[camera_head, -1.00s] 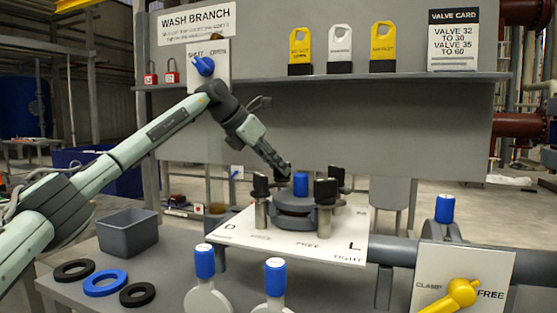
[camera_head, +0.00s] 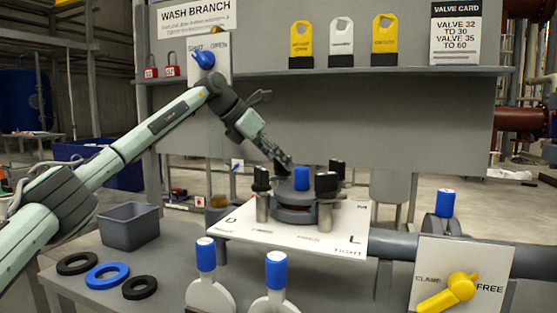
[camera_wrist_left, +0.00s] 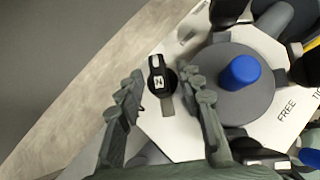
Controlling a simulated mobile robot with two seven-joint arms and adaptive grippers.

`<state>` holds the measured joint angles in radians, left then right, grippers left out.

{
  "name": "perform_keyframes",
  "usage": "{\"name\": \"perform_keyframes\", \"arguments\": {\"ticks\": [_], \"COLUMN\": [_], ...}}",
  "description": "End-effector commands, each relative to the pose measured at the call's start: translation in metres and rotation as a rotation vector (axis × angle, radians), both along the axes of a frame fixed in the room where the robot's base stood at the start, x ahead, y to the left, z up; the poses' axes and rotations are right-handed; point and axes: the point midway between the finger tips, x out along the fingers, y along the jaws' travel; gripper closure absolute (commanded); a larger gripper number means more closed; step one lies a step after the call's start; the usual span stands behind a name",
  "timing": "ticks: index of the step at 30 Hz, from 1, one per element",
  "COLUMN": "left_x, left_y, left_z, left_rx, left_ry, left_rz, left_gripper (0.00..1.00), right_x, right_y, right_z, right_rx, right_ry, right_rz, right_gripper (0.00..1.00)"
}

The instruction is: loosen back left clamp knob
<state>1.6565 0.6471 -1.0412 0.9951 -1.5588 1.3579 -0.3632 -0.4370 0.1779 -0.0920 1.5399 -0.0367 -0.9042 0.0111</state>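The filter lid with a blue centre cap (camera_head: 301,178) sits on a white lettered board (camera_head: 225,222), with black clamp knobs around it. The front left knob (camera_head: 261,180), front right knob (camera_head: 326,183) and back right knob (camera_head: 337,167) show in the head view. The back left knob is largely hidden there by my left gripper (camera_head: 283,163). In the left wrist view, a black knob (camera_wrist_left: 161,78) with a white mark and an N label lies between the spread fingertips of my left gripper (camera_wrist_left: 160,85). I see a gap on the left finger's side; contact on the right is unclear. My right gripper is out of view.
The blue centre cap (camera_wrist_left: 240,70) and other knobs stand close to the right finger. A grey bin (camera_head: 128,228), several rings (camera_head: 106,277) and blue-topped handles (camera_head: 205,255) are in front.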

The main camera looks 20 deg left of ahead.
Motion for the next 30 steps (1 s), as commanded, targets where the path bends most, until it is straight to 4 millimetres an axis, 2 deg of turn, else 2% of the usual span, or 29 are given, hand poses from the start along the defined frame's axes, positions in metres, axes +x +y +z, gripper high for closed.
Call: {"name": "perform_keyframes", "arguments": {"ticks": [6, 18, 30], "left_x": [-0.003, -0.036, -0.041], "left_y": [0.003, 0.031, 0.034], "left_z": [0.005, 0.047, 0.053], "left_rx": [0.000, -0.001, 0.000], "left_ry": [-0.001, -0.001, 0.000], "left_rz": [0.001, 0.001, 0.000], "left_gripper": [0.64, 0.64, 0.64], "right_x": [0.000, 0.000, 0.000], "right_y": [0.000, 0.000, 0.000], "right_z": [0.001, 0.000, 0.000], "right_rx": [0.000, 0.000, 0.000], "right_ry": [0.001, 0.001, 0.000], "right_rz": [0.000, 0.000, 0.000], "right_gripper": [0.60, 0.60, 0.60]}}
